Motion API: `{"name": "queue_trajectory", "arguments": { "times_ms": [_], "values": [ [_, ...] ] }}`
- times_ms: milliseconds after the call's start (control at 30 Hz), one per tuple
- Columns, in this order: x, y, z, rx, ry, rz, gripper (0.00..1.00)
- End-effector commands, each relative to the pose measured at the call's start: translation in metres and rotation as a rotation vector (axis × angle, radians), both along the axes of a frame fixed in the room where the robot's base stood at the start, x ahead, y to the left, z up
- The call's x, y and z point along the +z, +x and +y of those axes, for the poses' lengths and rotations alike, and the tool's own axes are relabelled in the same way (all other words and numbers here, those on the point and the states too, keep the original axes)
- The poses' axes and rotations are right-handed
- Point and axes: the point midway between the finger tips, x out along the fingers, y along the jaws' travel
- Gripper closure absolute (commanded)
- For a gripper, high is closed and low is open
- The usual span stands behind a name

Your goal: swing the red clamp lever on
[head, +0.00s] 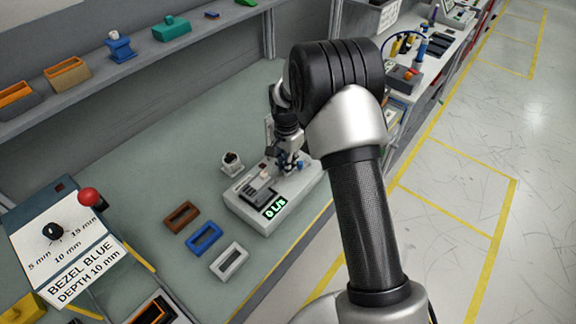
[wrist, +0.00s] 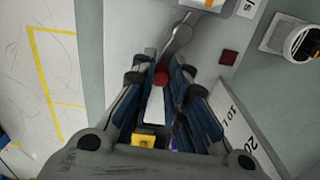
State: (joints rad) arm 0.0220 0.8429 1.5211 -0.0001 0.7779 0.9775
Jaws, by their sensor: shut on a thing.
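The red clamp lever shows in the wrist view as a red knob (wrist: 162,79) on a silver arm (wrist: 180,40) that runs up toward the top of the picture. My gripper (wrist: 162,74) has its blue fingers on both sides of the red knob and is shut on it. In the head view my gripper (head: 291,162) is low over the far part of the pale grey test unit (head: 243,213), which has a green display reading 0 L/s (head: 274,208). The lever itself is hidden there behind my gripper and arm.
Brown (head: 182,216), blue (head: 204,238) and white (head: 229,262) bezels lie on the bench. A round white fitting (head: 231,162) stands beside the unit. A control box (head: 60,233) with a separate red ball knob (head: 89,197) stands at left. The green bench top is mostly clear.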

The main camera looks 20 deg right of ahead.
Motion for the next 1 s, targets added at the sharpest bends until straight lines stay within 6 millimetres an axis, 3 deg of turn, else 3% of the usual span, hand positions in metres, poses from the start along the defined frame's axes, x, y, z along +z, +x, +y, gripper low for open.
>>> {"name": "queue_trajectory", "arguments": {
  "times_ms": [500, 1000],
  "values": [
    [0.000, 0.015, 0.007, 0.330, 0.000, -0.002, 1.00],
    [0.001, 0.017, 0.008, 0.388, 0.000, -0.003, 1.00]
  ]
}}
